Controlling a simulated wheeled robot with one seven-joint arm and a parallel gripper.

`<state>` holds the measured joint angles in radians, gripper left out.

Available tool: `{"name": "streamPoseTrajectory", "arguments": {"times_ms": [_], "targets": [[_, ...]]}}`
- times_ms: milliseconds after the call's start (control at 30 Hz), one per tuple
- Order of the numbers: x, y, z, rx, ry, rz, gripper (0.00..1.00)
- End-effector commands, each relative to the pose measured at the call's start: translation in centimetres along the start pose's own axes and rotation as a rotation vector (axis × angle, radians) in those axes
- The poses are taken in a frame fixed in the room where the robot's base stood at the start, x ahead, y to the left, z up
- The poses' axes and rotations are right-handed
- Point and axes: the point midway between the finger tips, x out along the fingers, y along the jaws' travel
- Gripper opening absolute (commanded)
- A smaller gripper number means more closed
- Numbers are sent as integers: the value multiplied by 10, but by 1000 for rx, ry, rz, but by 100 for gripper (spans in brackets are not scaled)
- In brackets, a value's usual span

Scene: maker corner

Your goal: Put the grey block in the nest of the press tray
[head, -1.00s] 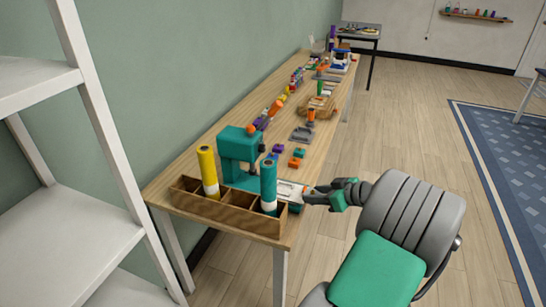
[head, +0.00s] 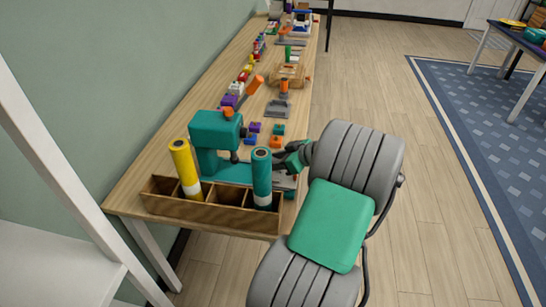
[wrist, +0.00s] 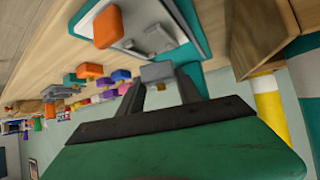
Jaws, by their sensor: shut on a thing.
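My gripper (wrist: 160,88) is shut on the small grey block (wrist: 157,72), which sits between its fingertips in the wrist view. The pale press tray (wrist: 185,22), with a teal edge, lies just beyond the block, with small grey raised parts on it. I cannot tell whether the block touches the tray. In the head view, the teal press (head: 212,135) stands on the bench, and the tray (head: 284,181) shows in part beside it, behind the teal tube. My gripper (head: 283,164) is at the tray's right side there; its tips and the block are hidden or too small to see.
A wooden divided box (head: 222,217) holds a yellow tube (head: 184,165) and a teal tube (head: 262,178) at the bench's near end. Free floor is right of the bench (head: 140,180).

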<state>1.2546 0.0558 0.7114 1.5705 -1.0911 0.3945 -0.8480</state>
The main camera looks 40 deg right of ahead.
Motion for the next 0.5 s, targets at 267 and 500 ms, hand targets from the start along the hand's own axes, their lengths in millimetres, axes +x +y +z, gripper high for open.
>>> {"name": "streamPoseTrajectory", "arguments": {"times_ms": [267,500], "targets": [[14,1,22,1,0,3,0],[14,2,22,1,0,4,0]]}}
